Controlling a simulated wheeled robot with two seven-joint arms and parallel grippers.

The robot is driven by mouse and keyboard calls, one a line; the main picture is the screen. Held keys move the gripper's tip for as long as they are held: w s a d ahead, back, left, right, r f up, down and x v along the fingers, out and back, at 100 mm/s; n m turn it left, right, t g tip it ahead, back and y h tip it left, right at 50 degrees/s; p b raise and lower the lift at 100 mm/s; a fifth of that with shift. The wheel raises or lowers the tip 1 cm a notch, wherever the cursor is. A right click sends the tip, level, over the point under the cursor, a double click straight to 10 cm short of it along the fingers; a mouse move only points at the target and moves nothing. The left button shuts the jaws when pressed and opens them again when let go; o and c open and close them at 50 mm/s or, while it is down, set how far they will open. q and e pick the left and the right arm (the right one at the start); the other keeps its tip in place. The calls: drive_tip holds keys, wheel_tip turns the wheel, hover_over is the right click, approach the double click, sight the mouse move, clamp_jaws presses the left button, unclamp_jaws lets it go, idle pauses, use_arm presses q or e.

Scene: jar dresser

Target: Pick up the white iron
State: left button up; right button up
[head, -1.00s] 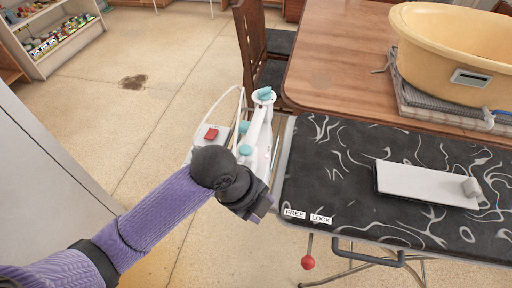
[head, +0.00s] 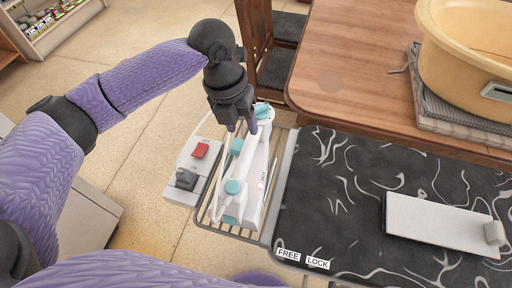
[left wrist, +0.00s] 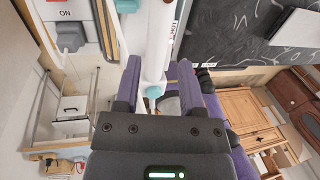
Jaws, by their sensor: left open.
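The white iron (head: 252,187) with teal knobs lies on the slatted metal rest at the left end of the ironing board. My left gripper (head: 243,126) is open, above the far end of the iron. In the left wrist view the iron (left wrist: 161,45) runs between the two purple fingers of my left gripper (left wrist: 160,85), one finger on each side. I cannot tell whether the fingers touch it. Part of the iron's far end is hidden by the gripper in the head view. My right gripper is not in view.
The black patterned ironing board (head: 345,190) has a white sleeve board (head: 440,222) on it. A switch box with a red button (head: 200,151) sits left of the iron. A wooden table (head: 370,60) with a yellow tub (head: 470,55) and a chair (head: 270,70) stand behind.

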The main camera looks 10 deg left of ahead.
sight(251, 153)
use_arm(q)
drive_tip(key=shift+w+f, duration=0.2)
drive_tip(key=shift+f, duration=0.1)
drive_tip(key=f+b, duration=0.1)
drive_tip(key=f, duration=0.2)
drive_tip(key=d+f+b, duration=0.1)
drive_tip(key=f, duration=0.2)
drive_tip(key=f+b, duration=0.1)
drive_tip(key=f, duration=0.2)
drive_tip(key=shift+s+d+f, duration=0.15)
drive_tip(key=shift+s+d, duration=0.25)
drive_tip(key=shift+c, duration=0.5)
clamp_jaws()
drive_tip(key=shift+r, duration=0.2)
